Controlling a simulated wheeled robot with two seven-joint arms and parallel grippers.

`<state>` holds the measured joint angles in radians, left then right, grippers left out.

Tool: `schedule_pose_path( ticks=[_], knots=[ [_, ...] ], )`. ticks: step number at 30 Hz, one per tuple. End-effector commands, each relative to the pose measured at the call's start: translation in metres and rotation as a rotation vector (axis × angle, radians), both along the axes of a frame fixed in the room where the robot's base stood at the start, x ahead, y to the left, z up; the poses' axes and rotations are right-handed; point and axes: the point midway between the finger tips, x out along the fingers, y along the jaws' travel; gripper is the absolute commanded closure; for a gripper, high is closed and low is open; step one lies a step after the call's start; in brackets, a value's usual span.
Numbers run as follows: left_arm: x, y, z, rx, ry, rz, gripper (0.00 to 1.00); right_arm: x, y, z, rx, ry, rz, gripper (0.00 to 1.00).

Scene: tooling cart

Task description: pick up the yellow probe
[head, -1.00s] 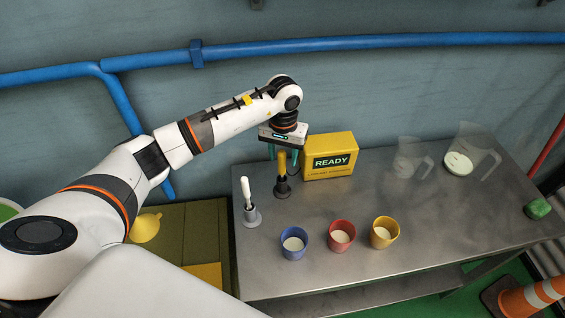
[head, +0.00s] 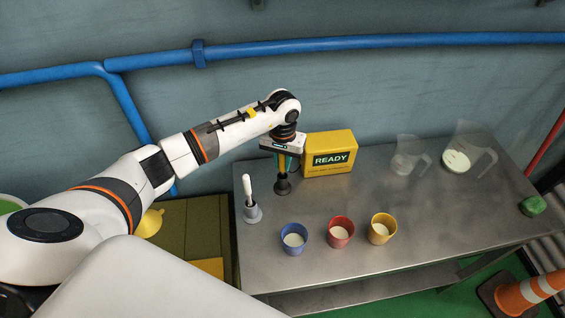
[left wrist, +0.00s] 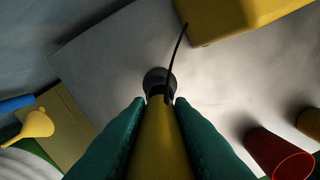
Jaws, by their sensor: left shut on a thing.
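The yellow probe (left wrist: 158,140) stands upright in a dark holder (head: 282,187) at the back left of the metal cart. My left gripper (head: 283,164) points straight down over it and is shut on it. In the left wrist view, the two green fingers (left wrist: 158,110) press on either side of the yellow handle, and the holder (left wrist: 159,79) shows just beyond its lower end. A black cable runs from the probe toward the yellow box. The probe's lower end is hidden in the holder. My right gripper is not in view.
A yellow box reading READY (head: 330,160) stands close right of the probe. A white probe (head: 248,189) in a grey holder is to the left. Blue (head: 294,246), red (head: 341,238) and yellow (head: 381,234) cups stand in front. Clear jugs and a green object (head: 533,206) are at right.

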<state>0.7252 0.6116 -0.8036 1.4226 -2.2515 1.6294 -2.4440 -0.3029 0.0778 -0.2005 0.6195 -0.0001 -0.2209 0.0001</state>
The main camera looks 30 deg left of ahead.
Motion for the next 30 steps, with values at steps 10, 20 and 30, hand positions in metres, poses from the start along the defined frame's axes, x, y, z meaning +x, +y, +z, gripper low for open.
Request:
schedule_pose_path(
  ticks=[10, 20, 30],
  knots=[
    [0.002, 0.001, 0.041, 0.002, -0.007, -0.001, 1.00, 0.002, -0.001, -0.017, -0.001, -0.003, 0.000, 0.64],
    [0.001, 0.000, 0.094, 0.000, -0.002, 0.000, 1.00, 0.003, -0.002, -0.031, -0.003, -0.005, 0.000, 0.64],
    [0.000, 0.000, 0.100, 0.000, 0.000, 0.000, 1.00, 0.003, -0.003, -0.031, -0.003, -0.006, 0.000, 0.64]
  ],
)
